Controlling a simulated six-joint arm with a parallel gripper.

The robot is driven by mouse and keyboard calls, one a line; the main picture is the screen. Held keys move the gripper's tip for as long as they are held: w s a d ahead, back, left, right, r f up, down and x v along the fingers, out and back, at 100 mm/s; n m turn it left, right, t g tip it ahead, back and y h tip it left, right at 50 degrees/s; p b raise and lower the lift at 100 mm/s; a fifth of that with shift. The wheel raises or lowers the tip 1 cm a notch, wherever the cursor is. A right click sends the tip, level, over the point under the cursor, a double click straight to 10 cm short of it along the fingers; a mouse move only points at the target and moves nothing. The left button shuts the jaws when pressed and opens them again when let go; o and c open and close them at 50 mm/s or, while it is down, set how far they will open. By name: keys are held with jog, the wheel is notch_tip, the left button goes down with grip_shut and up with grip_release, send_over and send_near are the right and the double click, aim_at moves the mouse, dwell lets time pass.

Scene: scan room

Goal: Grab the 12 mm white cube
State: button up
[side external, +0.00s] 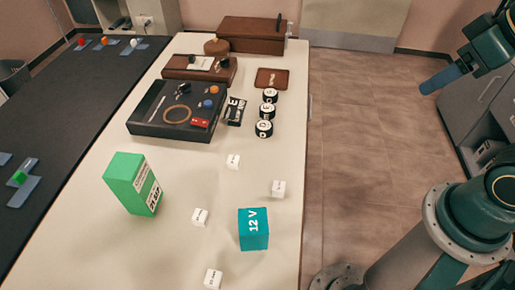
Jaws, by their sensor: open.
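Several small white cubes with dark print lie apart on the pale table: one near the middle (233,161), one near the right edge (278,188), one between the green and teal boxes (200,217), and one at the front (213,278). They look close in size, and the print is too small to read, so I cannot tell which is the 12 mm one. My gripper (440,80) shows as a blue finger-like end at the upper right. It is open, high and off the table's right side, far from the cubes. Nothing shows held in it.
A tall green box (132,184) and a teal "12 V" box (253,229) stand among the cubes. A black tray (165,129) with small items, dark lettered pieces (264,128), and wooden boxes (251,33) fill the back. A dark table (72,110) stands left.

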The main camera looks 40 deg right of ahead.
jog(key=shift+c, duration=1.1)
jog(key=w+a+f+m+g+y, duration=0.1)
jog(key=w+a+f+m+g, duration=0.1)
jog(key=w+a, duration=0.3)
jog(key=w+a+f+m+g+y, duration=0.1)
jog(key=w+a+f+m+g, duration=0.15)
jog(key=w, duration=0.45)
jog(key=w+a+f+m+g+y, duration=0.1)
jog(key=w+a+f+m+g, duration=0.3)
jog(key=a+f, duration=0.6)
jog(key=shift+w+f+m, duration=0.6)
jog(key=shift+w+m, duration=0.05)
jog(key=shift+w, duration=0.3)
jog(key=shift+f, duration=0.1)
send_over(278, 187)
jog(key=w+d, duration=0.2)
jog(key=d, duration=0.1)
jog(key=shift+a+f, duration=0.15)
jog(key=shift+f, duration=1.8)
jog(key=shift+a+f, duration=0.1)
jog(key=shift+f, duration=1.8)
